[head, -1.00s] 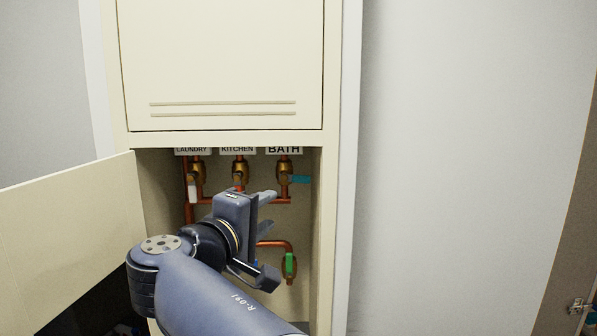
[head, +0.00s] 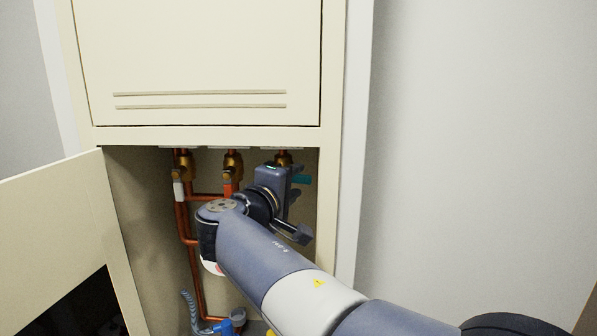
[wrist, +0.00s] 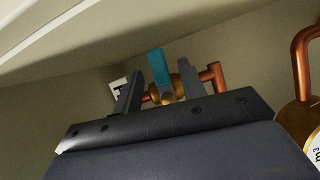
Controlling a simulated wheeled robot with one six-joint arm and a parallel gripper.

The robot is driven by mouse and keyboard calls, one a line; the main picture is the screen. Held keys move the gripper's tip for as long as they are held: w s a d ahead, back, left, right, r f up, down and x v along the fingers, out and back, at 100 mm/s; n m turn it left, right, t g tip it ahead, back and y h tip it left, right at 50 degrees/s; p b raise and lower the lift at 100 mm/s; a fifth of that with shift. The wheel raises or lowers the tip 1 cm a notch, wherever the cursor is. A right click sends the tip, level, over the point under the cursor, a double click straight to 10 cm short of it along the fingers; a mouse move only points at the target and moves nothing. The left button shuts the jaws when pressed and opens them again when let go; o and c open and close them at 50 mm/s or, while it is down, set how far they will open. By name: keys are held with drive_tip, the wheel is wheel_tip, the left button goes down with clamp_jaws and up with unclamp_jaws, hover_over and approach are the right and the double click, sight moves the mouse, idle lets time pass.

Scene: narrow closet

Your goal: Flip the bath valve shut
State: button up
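The bath valve is the rightmost brass valve (head: 283,158) in the upper row. The gripper looks open and empty. Whether a finger touches the lever cannot be told.
Left of it are a valve with an orange-red lever (head: 228,184) and one with a white lever (head: 178,191). Copper pipes (head: 186,225) run down the recess. The open cabinet door (head: 62,220) stands at left. The cabinet's right frame (head: 329,210) is close to my arm.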

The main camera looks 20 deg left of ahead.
drive_tip(key=shift+w+d+f+p, duration=0.1)
drive_tip(key=shift+w+p, duration=0.05)
drive_tip(key=shift+w, duration=0.5)
drive_tip(key=shift+w+d+p, duration=0.1)
drive_tip(key=shift+w+p, duration=0.05)
drive_tip(key=shift+w, duration=0.45)
drive_tip(key=shift+c, duration=0.5)
clamp_jaws()
